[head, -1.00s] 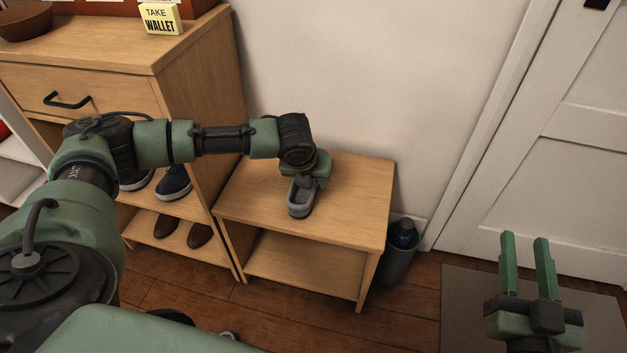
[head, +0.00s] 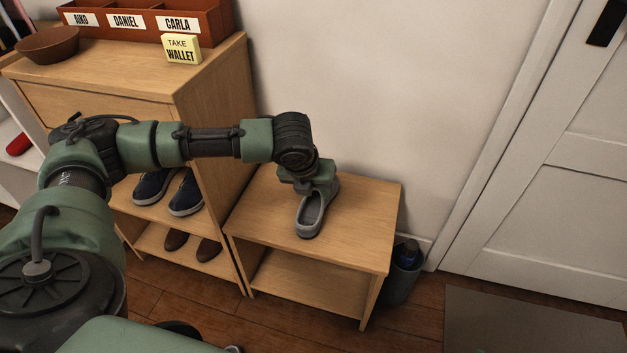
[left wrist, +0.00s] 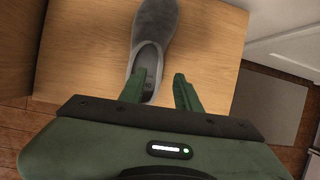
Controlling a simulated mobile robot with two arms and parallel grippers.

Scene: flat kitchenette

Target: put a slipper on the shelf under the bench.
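A grey slipper (head: 309,222) lies on the wooden bench top (head: 362,222); it also shows in the left wrist view (left wrist: 158,24). My left gripper (head: 316,188) points down at the slipper's open heel end. In the left wrist view my left gripper (left wrist: 160,88) is open: one finger overlaps the heel opening, the other stands to the right of the slipper's side, with a visible gap. I cannot tell whether either finger touches it. The shelf under the bench (head: 305,288) looks empty where it shows. My right gripper is out of view.
A wooden cabinet (head: 215,105) with shoes on its shelves stands against the bench's left side. A dark bin (head: 403,275) with a bottle in it stands right of the bench. A grey mat (head: 525,320) lies before the white door (head: 550,190). The floor in front is partly hidden.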

